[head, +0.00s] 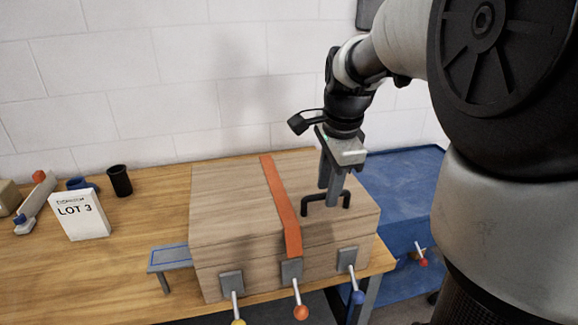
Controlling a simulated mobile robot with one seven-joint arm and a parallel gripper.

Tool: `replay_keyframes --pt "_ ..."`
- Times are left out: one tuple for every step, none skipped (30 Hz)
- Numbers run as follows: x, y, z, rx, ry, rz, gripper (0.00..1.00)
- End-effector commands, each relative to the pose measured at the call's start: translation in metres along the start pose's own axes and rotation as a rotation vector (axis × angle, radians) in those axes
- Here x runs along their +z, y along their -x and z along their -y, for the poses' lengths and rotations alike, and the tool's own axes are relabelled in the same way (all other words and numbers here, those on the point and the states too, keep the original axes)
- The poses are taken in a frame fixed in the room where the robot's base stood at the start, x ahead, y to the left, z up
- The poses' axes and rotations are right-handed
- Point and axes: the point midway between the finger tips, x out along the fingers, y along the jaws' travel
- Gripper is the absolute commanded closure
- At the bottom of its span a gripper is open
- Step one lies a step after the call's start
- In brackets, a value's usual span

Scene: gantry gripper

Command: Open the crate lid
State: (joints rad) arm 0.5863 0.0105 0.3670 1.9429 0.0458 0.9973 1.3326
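The wooden crate (230,232) stands on the table with its lid (228,190) down. An orange strap (279,200) runs across the lid and down to the front. A black handle (314,201) stands on the lid right of the strap. My gripper (331,195) points down at the handle, one finger in front of its bar and the other behind. Whether the fingers touch the bar is unclear. Three grey latches show on the crate's front: one with a yellow-tipped lever (234,303), one with an orange-tipped lever (298,297), one with a blue-tipped lever (354,284).
A LOT 3 card (80,215), a dark cup (119,181) and a blue cup (80,184) stand on the table at left. A blue box (400,190) with a red-tipped lever is at right.

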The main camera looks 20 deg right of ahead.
Motion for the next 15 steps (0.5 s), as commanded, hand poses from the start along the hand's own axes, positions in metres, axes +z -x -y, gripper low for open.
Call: replay_keyframes --pt "0.0004 -0.0016 -0.0004 0.000 0.000 0.000 0.69" --pt "0.0006 -0.0016 -0.0004 0.000 0.000 0.000 0.69" --pt "0.0006 -0.0015 -0.0004 0.000 0.000 0.000 0.69" --pt "0.0007 -0.0013 -0.0003 0.000 0.000 0.000 0.69" --pt "0.0006 -0.0012 -0.0003 0.000 0.000 0.000 0.69" --pt "0.0006 -0.0010 -0.0003 0.000 0.000 0.000 0.69" --pt "0.0006 -0.0010 -0.0003 0.000 0.000 0.000 0.69" --pt "0.0005 -0.0010 -0.0003 0.000 0.000 0.000 0.69" --pt "0.0005 -0.0011 -0.0003 0.000 0.000 0.000 0.72" --pt "0.0005 -0.0011 -0.0003 0.000 0.000 0.000 0.78" --pt "0.0005 -0.0011 -0.0003 0.000 0.000 0.000 0.83" --pt "0.0005 -0.0011 -0.0003 0.000 0.000 0.000 0.89" --pt "0.0005 -0.0011 -0.0004 0.000 0.000 0.000 0.94" --pt "0.0004 -0.0011 -0.0004 0.000 0.000 0.000 0.99" --pt "0.0004 -0.0011 -0.0004 0.000 0.000 0.000 1.00"
